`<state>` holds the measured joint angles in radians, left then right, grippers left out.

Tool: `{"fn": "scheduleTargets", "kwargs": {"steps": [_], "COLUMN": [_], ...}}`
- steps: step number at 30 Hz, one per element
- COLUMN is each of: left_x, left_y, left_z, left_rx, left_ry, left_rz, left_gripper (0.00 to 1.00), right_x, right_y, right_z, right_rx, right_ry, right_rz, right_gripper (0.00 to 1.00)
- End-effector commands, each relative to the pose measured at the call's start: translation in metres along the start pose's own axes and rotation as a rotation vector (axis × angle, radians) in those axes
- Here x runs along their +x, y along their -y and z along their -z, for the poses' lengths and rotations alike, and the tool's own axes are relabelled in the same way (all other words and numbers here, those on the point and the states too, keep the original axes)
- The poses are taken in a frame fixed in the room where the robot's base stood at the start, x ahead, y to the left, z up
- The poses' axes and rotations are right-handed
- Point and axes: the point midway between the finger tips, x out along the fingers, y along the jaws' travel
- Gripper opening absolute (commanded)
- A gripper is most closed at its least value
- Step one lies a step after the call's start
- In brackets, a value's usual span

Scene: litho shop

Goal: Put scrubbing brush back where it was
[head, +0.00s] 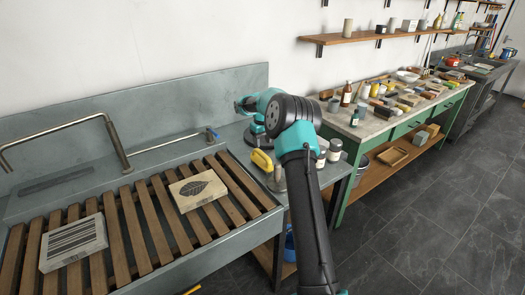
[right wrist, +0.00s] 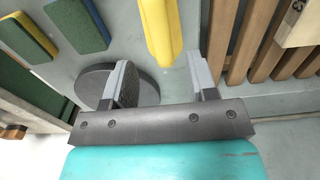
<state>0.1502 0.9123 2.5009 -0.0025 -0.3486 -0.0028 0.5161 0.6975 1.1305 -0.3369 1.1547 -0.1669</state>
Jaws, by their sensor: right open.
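My right gripper (head: 241,105) is over the grey ledge at the right end of the slatted sink. In the right wrist view its jaws (right wrist: 158,82) are open, with nothing clearly held between them. A yellow elongated object (right wrist: 160,30) lies just ahead of the jaws. A similar yellow object (head: 262,160) shows below the gripper in the head view. I cannot tell whether it is the scrubbing brush. No bristles show, and my arm hides part of the ledge. My left gripper is not in view.
Sponges (right wrist: 75,22) and a dark round disc (right wrist: 138,92) lie on the ledge. Two printed stones (head: 198,190) (head: 73,242) lie on the wooden slats. A metal tap (head: 115,145) rises behind them. Lidded jars (head: 335,150) stand right of my arm. A crowded green bench (head: 385,140) is farther right.

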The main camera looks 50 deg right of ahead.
Motion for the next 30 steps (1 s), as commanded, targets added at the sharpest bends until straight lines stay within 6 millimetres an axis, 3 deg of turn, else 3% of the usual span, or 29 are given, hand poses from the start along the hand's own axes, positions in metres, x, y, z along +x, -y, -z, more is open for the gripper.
{"fn": "scheduleTargets", "kwargs": {"steps": [3, 9, 30], "left_x": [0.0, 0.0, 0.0], "left_y": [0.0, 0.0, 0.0], "left_z": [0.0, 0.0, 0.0], "left_rx": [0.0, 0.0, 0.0], "left_ry": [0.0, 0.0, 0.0], "left_rz": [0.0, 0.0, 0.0], "left_gripper": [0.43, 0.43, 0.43], "right_x": [-0.02, -0.038, -0.039], "right_y": [0.0, 0.0, 0.0], "right_z": [0.0, 0.0, 0.0], "right_rx": [0.001, 0.001, 0.0], "right_ry": [-0.002, 0.0, 0.001], "right_rz": [0.0, 0.0, 0.0], "right_gripper": [0.53, 0.53, 0.53]}}
